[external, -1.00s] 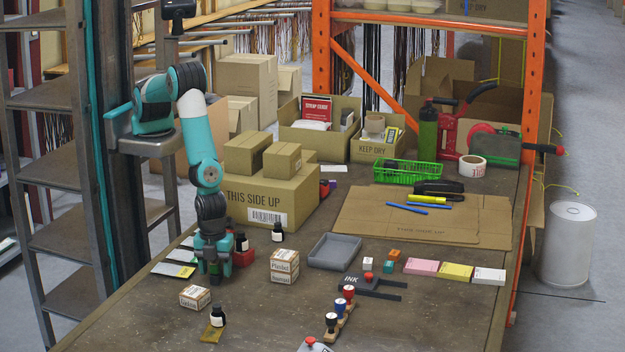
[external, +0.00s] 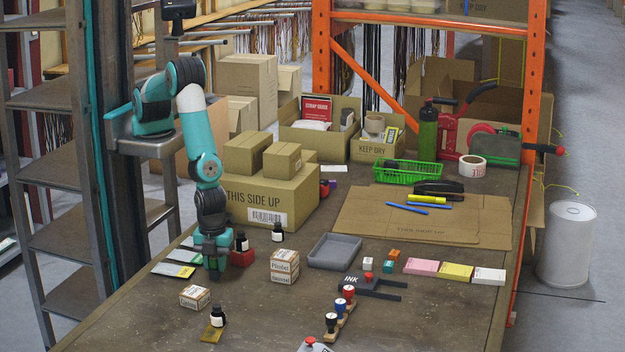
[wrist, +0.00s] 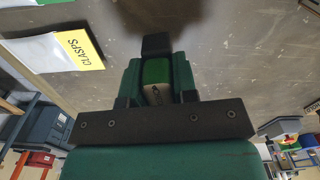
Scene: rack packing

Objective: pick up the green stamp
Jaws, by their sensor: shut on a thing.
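In the wrist view the green stamp (wrist: 156,70) sits between the fingers of my gripper (wrist: 157,80). Its green part and a pale brown, marked part are visible. In the external view my gripper (external: 213,268) points down over the left part of the table, shut on the stamp. There the stamp is mostly hidden by the fingers, and I cannot tell whether it touches the table.
Some bare table lies in front.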

